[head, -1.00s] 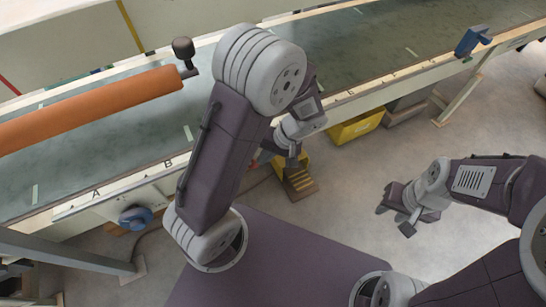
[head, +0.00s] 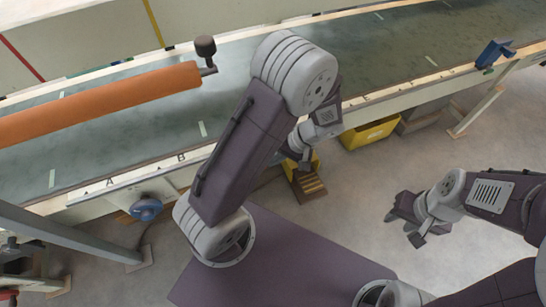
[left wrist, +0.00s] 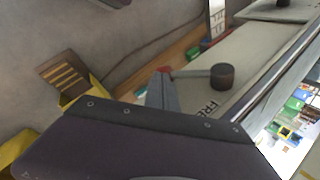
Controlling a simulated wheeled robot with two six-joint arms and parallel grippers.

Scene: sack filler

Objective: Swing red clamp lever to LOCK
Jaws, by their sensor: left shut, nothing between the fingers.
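In the left wrist view a short lever with a dark round knob (left wrist: 222,75) lies over a pale panel, above printed letters that begin "FRE". A small red part (left wrist: 164,70) shows at the lever's other end, beside the fingertips. My left gripper (left wrist: 163,92) is shut and empty, with its grey fingers close to that red part; I cannot tell whether they touch. In the head view my left arm hides the lever, and my left gripper (head: 300,161) shows only partly beside the conveyor. My right gripper (head: 407,222) is open and empty over the floor. No LOCK mark is visible.
The conveyor (head: 120,120) runs across the head view, with an orange roller (head: 110,102) above it. A blue knob (head: 147,209) sits on its near side by the letters A and B. Yellow bins (head: 370,133) stand below. Floor around my right gripper is clear.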

